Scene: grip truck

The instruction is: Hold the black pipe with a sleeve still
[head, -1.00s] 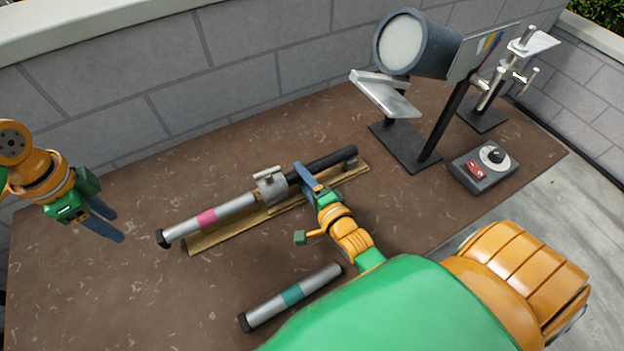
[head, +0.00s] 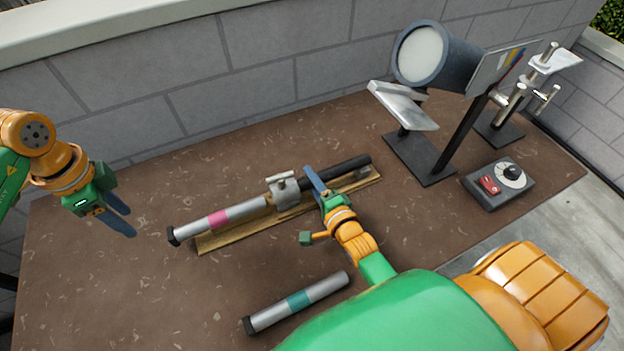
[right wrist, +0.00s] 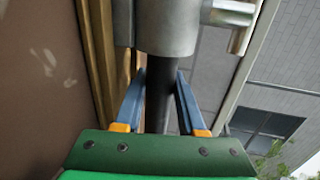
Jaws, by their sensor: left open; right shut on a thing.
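The black pipe (head: 348,166) lies along a wooden board, with a grey metal sleeve (head: 283,189) around its left part. A silver tube with a pink band (head: 219,219) continues from the sleeve to the left. My right gripper (head: 315,184) is shut on the black pipe just right of the sleeve. In the right wrist view the black pipe (right wrist: 159,95) runs between the blue fingers (right wrist: 160,100) up into the sleeve (right wrist: 165,28). My left gripper (head: 124,222) is open and empty, left of the tube's black end cap and apart from it.
The wooden board (head: 213,243) lies on the brown tabletop. A loose silver tube with a teal band (head: 299,300) lies in front. A lamp (head: 432,55) on a stand, a metal clamp stand (head: 515,95) and a control box with a dial (head: 498,184) stand right. A block wall closes the back.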

